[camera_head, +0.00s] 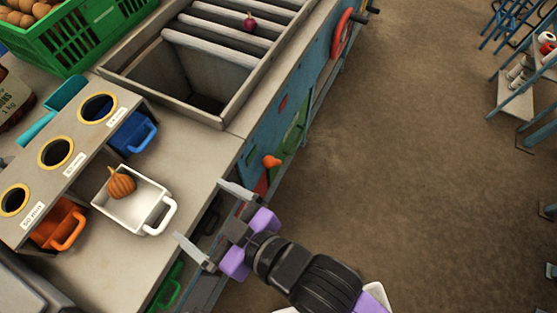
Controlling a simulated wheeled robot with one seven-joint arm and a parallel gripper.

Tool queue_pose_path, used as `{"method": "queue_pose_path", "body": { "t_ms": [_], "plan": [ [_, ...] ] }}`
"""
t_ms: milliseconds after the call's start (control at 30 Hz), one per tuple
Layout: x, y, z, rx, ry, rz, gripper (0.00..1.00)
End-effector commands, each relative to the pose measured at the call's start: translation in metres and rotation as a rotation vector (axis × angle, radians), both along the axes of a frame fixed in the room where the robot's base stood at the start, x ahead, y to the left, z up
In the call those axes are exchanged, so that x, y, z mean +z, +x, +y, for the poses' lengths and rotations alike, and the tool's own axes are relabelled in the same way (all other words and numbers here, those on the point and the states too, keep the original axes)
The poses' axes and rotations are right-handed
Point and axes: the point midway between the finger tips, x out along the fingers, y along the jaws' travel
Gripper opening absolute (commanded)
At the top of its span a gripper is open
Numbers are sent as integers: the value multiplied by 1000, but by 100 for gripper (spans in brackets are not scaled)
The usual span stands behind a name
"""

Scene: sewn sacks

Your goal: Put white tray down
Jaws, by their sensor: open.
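The white tray (123,204) stands on the counter in front of the sorting stand, with an orange-brown pumpkin-like vegetable (121,184) in its far left part. Its white handle (163,216) points to the lower right. My gripper (206,220) is open, its two fingers apart and pointing toward the tray from the right. The handle lies just left of the fingertips, with a small gap. Nothing is between the fingers.
The sorting stand (73,148) has several round holes; a blue tray (135,136) and an orange tray (62,226) sit under it. A roller conveyor (213,48) holds one purple onion (249,22). A green crate (68,36) stands upper left.

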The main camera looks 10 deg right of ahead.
Motion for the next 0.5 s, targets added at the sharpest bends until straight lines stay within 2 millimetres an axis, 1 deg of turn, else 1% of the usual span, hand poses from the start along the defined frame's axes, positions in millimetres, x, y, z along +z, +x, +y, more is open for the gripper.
{"method": "queue_pose_path", "body": {
  "t_ms": [33, 67, 100, 133, 167, 200, 267, 300, 367, 400, 467, 500],
  "plan": [
    [-13, -3, -30, -61, 0, 9, 100],
    [-17, -5, -45, -95, 4, 8, 100],
    [-21, -8, -66, -140, 9, 4, 100],
    [-24, -11, -80, -173, 12, 1, 100],
    [-27, -15, -95, -205, 15, -1, 100],
    [-30, -21, -114, -247, 19, -6, 100],
    [-32, -32, -141, -310, 24, -14, 100],
    [-33, -40, -158, -352, 26, -20, 100],
    [-33, -54, -182, -412, 27, -29, 100],
    [-32, -65, -197, -451, 27, -35, 100],
    [-28, -81, -218, -507, 27, -47, 100],
    [-25, -93, -230, -544, 28, -52, 100]
  ]
}}
